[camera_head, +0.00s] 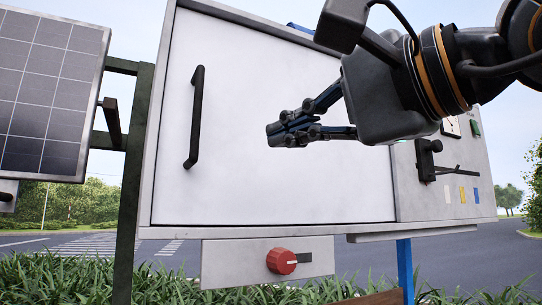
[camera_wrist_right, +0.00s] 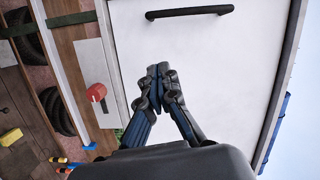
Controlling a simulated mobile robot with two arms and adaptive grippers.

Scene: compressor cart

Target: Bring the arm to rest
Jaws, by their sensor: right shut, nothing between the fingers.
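My right gripper (camera_head: 275,134) comes in from the upper right of the head view, its fingers pointing left. It is shut and empty in front of the white cabinet door (camera_head: 290,190). In the right wrist view, its fingertips (camera_wrist_right: 158,72) meet over the same white door (camera_wrist_right: 235,70). The door's black bar handle (camera_head: 195,117) is to the left of the fingertips, apart from them; it also shows at the top of the wrist view (camera_wrist_right: 190,12). The door looks closed. My left gripper is not in view.
A red rotary knob (camera_head: 281,261) sits on a grey plate below the door. A panel with a black lever (camera_head: 428,160) is at the right, partly behind my arm. A solar panel (camera_head: 48,95) stands at the left. In the wrist view, tyres (camera_wrist_right: 58,110) lie on the left side.

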